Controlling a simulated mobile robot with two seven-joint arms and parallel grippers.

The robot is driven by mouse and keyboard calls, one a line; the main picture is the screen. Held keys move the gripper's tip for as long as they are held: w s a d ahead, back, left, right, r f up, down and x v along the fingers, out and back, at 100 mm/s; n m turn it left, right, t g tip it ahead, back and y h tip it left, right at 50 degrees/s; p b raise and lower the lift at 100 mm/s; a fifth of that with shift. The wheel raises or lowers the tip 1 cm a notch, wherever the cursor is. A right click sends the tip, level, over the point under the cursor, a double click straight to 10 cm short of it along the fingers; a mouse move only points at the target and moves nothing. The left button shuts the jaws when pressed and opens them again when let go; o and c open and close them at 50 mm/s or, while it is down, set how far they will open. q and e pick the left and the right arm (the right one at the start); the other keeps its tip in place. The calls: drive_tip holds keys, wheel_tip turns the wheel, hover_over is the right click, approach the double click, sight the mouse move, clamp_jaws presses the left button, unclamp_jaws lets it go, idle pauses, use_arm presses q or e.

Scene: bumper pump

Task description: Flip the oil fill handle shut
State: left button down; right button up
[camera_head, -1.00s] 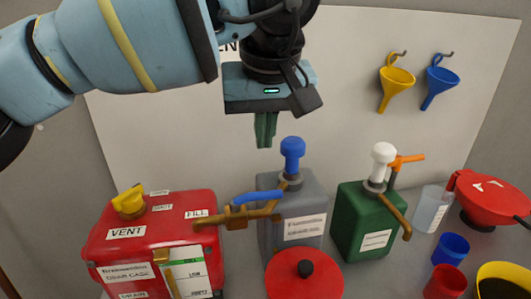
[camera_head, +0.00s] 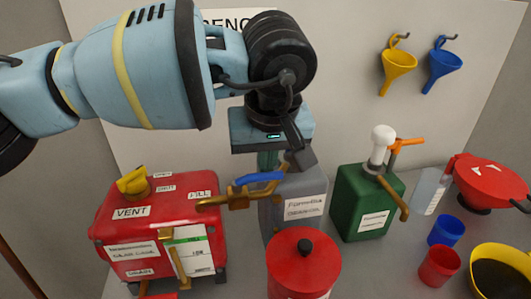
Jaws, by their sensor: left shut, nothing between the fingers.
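The red gear case (camera_head: 110,225) stands at the left with VENT and FILL labels. The blue fill handle (camera_head: 260,178) lies nearly level along the top of the valve, pointing right. My left gripper (camera_head: 268,160) is shut and empty, pointing down. Its fingertips are just above or behind the blue handle, and I cannot tell whether they touch it. The gripper hides the top of the grey container's pump. My right gripper is not in view.
A grey container (camera_head: 306,190) stands right behind the valve, with a green container (camera_head: 352,205) to its right. A red round can (camera_head: 304,265) stands in front.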

sight(267, 179)
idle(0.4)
use_arm(q)
drive_tip(key=shift+s+d+m, duration=0.15)
drive_tip(key=shift+s+m, duration=0.15)
drive_tip(key=shift+m, duration=0.4)
drive_tip(key=s+m+h, duration=0.1)
drive_tip(key=m, duration=0.1)
drive_tip(key=shift+s+d+m+p, duration=0.1)
drive_tip(key=shift+m+p, duration=0.2)
drive_tip(key=shift+p, duration=0.1)
drive_tip(key=s+m, duration=0.1)
drive_tip(key=m, duration=0.1)
drive_tip(key=s+m+h, duration=0.1)
drive_tip(key=m, duration=0.1)
drive_tip(key=shift+m+g+h, duration=0.3)
drive_tip(key=shift+s+a+m, duration=0.2)
drive_tip(key=shift+s+m, duration=0.05)
drive_tip(key=shift+m, duration=0.15)
drive_tip(key=shift+s+a+m+h+b, duration=0.3)
drive_tip(key=shift+s+a+m+b, duration=0.45)
drive_tip(key=shift+s+a, duration=0.55)
drive_tip(key=shift+s+f+g, duration=0.1)
drive_tip(key=shift+g, duration=0.2)
